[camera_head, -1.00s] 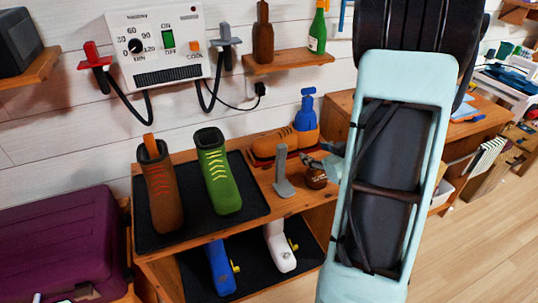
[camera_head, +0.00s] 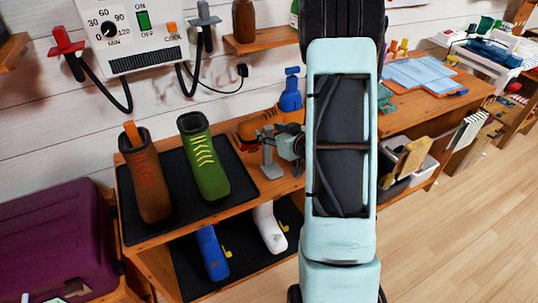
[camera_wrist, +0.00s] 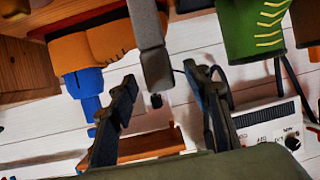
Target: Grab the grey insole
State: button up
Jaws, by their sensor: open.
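The grey insole (camera_head: 269,168) appears to be the narrow grey upright piece standing on the wooden bench top, right of the green boot. My gripper (camera_head: 276,139) is beside its upper part and hides some of it in the head view. In the wrist view the grey insole (camera_wrist: 151,50) reaches down between the two dark fingers of my gripper (camera_wrist: 161,78). The fingers are open, one on each side, with space showing around the piece. Whether either finger touches it cannot be told.
An orange boot (camera_wrist: 95,42) with a blue part (camera_wrist: 88,85) is close on one side. The green boot (camera_head: 204,158) and brown boot (camera_head: 147,180) stand on a black mat (camera_head: 240,180). A control box (camera_head: 135,35) with cables hangs behind. Blue and white boots are below.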

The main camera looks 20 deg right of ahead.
jog(key=shift+w+a+f, duration=0.1)
jog(key=shift+w+f, duration=0.05)
jog(key=shift+w, duration=0.4)
grip_shut()
